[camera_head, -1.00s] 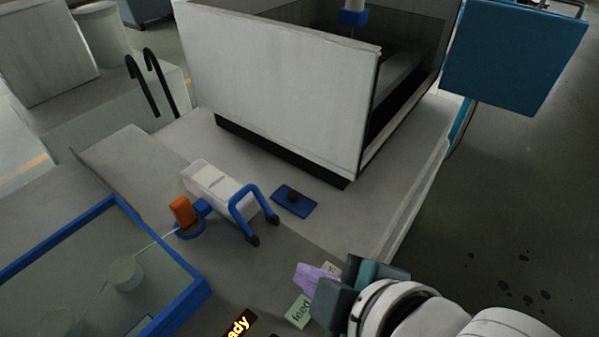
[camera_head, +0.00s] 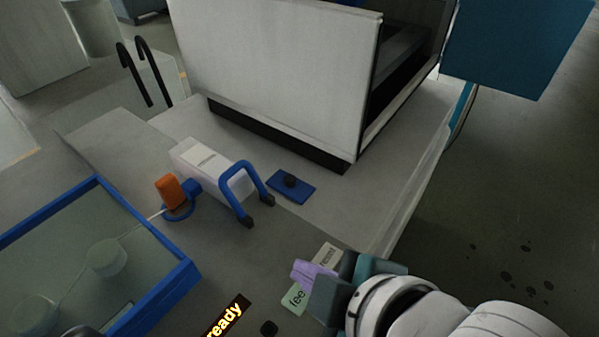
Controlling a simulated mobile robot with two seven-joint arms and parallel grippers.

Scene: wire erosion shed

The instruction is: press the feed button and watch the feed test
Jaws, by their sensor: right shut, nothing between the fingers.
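My right gripper (camera_head: 302,271) comes in from the lower right. A pale label (camera_head: 327,256) lies just behind the fingers. No feed button can be made out; my gripper hides part of the panel there. A dark sign (camera_head: 226,314) shows "ready" in yellow letters. My left gripper does not show.
A white-walled machine tank (camera_head: 275,75) stands behind. A white box with a blue handle (camera_head: 245,190), an orange part (camera_head: 170,190) and a blue plate with a black knob (camera_head: 290,187) are in the middle. A blue-rimmed tray (camera_head: 165,297) is at left. A black knob (camera_head: 269,327) is at the bottom.

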